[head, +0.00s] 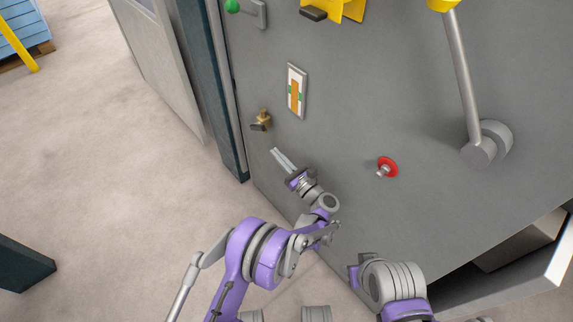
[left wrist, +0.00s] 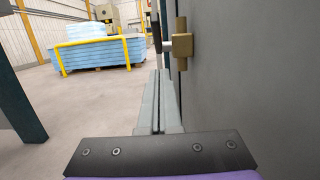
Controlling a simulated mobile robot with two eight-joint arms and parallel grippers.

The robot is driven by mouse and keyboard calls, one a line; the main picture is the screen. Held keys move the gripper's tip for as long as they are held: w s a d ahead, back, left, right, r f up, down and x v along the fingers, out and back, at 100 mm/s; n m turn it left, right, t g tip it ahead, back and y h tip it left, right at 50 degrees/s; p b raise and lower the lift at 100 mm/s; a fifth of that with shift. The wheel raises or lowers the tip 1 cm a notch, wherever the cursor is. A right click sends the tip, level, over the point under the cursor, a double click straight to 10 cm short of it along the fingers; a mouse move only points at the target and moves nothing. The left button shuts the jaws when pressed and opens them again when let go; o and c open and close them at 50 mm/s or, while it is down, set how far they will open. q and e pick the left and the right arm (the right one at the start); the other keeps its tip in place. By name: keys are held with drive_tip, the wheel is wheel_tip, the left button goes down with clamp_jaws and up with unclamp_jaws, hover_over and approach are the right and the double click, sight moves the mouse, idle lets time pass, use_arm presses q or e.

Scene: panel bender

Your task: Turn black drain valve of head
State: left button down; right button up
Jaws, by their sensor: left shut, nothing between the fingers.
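The drain valve (head: 262,117) is a small brass fitting on the lower left of the grey panel. Its black handle (head: 258,127) is on its near side in the head view. In the left wrist view the brass body (left wrist: 182,46) sticks out from the panel at the top, with the dark handle (left wrist: 156,28) to its left. My left gripper (head: 274,151) is shut and empty, its fingers close together. Its tips (left wrist: 161,73) are a short way from the valve, apart from it. My right arm shows at the bottom, but its gripper is not in view.
A framed gauge (head: 296,91) sits above and right of the valve. A red knob (head: 387,167) and a grey lever (head: 464,80) are farther right. A dark post (head: 215,90) runs along the panel's left edge.

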sight(260, 127)
use_arm(q)
drive_tip(key=w+a+r, duration=0.3)
drive_tip(key=w, duration=0.1)
drive_tip(key=shift+r+b, duration=0.3)
drive_tip(key=shift+r, duration=0.1)
drive_tip(key=shift+r, duration=0.1)
drive_tip(key=shift+r+g+h+p, duration=0.15)
drive_tip(key=shift+g+h+p, duration=0.15)
drive_tip(key=shift+p, duration=0.1)
